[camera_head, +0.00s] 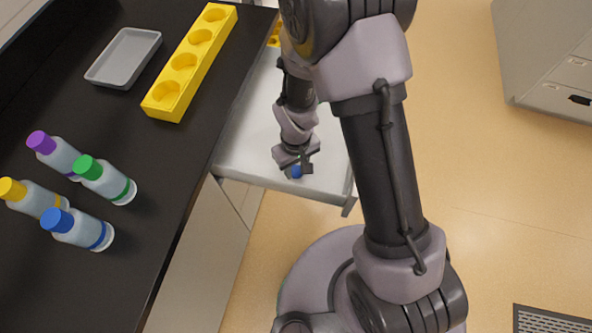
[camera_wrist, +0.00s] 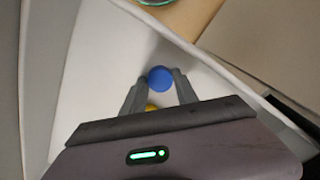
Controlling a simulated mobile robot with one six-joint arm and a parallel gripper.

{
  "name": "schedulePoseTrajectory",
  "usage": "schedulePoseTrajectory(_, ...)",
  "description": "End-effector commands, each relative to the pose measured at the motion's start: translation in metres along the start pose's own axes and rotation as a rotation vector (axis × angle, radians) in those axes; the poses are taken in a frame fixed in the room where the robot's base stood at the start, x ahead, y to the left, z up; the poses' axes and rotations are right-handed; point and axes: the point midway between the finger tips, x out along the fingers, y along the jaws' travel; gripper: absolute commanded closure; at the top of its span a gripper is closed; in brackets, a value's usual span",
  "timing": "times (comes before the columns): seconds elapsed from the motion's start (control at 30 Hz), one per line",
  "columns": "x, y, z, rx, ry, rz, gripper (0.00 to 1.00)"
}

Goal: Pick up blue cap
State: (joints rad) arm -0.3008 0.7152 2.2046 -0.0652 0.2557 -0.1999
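A round blue cap (camera_head: 296,172) is at the near end of a white open drawer or shelf (camera_head: 262,140) beside the black counter. My gripper (camera_head: 294,163) is low over it, pointing down. In the wrist view the blue cap (camera_wrist: 160,78) sits between the tips of my gripper (camera_wrist: 159,75). The two fingers stand apart, one on each side of the cap, and I see no clear contact. A yellow round thing (camera_wrist: 151,107) shows partly behind the gripper body in the wrist view.
On the counter stand bottles with purple (camera_head: 41,141), green (camera_head: 88,167), yellow (camera_head: 12,189) and blue (camera_head: 57,220) tops. A yellow rack with round holes (camera_head: 190,62) and a grey tray (camera_head: 124,58) lie farther back. The drawer's rim borders the cap.

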Motion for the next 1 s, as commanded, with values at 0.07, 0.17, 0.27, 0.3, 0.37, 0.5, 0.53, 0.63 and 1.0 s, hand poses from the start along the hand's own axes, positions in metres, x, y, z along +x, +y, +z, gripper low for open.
schedulePoseTrajectory(0.07, 0.000, 0.000, 0.000, 0.000, 0.000, 0.000, 0.82)
schedulePoseTrajectory(0.17, 0.000, 0.000, 0.000, 0.000, 0.000, 0.000, 1.00)
schedulePoseTrajectory(0.27, 0.000, 0.000, 0.000, 0.000, 0.000, 0.000, 1.00)
schedulePoseTrajectory(0.3, 0.000, 0.000, 0.000, 0.000, 0.000, 0.000, 1.00)
schedulePoseTrajectory(0.37, 0.000, 0.000, 0.000, 0.000, 0.000, 0.000, 1.00)
schedulePoseTrajectory(0.5, -0.021, 0.000, -0.001, 0.001, 0.002, 0.000, 1.00)
schedulePoseTrajectory(0.53, -0.030, 0.000, -0.001, 0.001, 0.003, 0.000, 1.00)
schedulePoseTrajectory(0.63, -0.060, 0.000, -0.001, 0.002, 0.003, 0.000, 1.00)
schedulePoseTrajectory(1.0, -0.101, 0.000, 0.000, 0.001, -0.001, 0.000, 1.00)
